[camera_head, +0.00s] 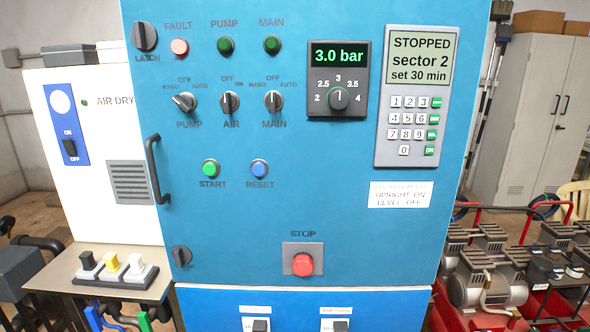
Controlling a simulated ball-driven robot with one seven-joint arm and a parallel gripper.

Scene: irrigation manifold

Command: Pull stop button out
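The red stop button (303,264) sits on a grey square plate (288,248) low on the blue cabinet door, under the label STOP. Whether it is pressed in or out cannot be told from this front view. The cabinet display (421,58) reads STOPPED, sector 2, set 30 min. My gripper is not in view, and nothing covers the button.
The blue door (340,215) carries several switches, a green start button (210,168), a blue reset button (260,168) and a black handle (156,170) at left. A side table (60,275) stands at left, compressors (485,280) at right. Space directly before the button looks clear.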

